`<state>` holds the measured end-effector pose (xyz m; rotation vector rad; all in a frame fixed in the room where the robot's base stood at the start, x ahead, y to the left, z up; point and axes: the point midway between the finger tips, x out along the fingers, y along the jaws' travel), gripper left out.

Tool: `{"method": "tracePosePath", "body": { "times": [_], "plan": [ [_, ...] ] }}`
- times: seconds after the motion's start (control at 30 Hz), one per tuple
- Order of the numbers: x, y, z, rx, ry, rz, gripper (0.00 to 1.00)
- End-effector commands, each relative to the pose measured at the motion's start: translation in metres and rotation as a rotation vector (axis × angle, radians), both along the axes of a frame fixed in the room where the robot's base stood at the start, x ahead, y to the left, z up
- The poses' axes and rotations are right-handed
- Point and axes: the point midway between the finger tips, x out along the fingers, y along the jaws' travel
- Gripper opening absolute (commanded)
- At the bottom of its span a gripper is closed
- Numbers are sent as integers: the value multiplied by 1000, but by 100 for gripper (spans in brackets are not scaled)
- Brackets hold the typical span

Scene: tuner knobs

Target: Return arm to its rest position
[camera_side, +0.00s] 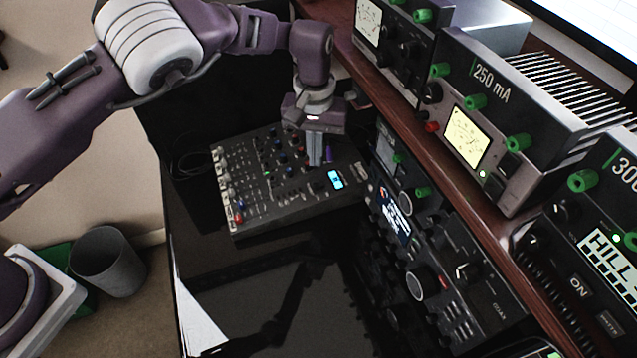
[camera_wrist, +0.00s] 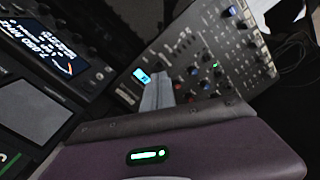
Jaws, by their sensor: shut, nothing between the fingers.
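My gripper (camera_side: 315,160) points down above the right part of the mixer (camera_side: 265,208), a grey panel with knobs, sliders and a small blue screen. Its fingers are together with nothing between them. The wrist view also shows my gripper (camera_wrist: 158,85) in front of the mixer (camera_wrist: 185,45), beside the lit blue screen (camera_wrist: 140,75). I cannot tell whether the fingertips touch the panel. My arm reaches in from the upper left in the side view.
A radio unit (camera_side: 425,255) with a display and knobs stands right of the mixer. Above it, a wooden shelf (camera_side: 440,165) carries several meter boxes, one marked 250 mA (camera_side: 500,85). A bin (camera_side: 108,262) stands on the floor at left. The black desk front is clear.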

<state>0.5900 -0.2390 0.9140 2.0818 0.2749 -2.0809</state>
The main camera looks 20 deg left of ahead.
Motion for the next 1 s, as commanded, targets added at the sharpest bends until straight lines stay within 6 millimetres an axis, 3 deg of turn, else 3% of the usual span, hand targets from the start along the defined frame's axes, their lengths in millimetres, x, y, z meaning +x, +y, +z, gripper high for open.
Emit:
{"method": "tracePosePath", "body": {
  "times": [0.37,0.47,0.57,0.67,0.8,0.9,1.0],
  "plan": [
    [0,2,4,-5,0,8,0],
    [0,17,31,-36,-1,53,0],
    [-10,48,93,-109,-20,105,0],
    [-39,80,156,-179,-54,110,0],
    [-109,122,233,-241,-143,53,0],
    [-175,146,266,-234,-236,-25,0],
    [-241,165,276,-169,-335,-116,0]
  ]
}}
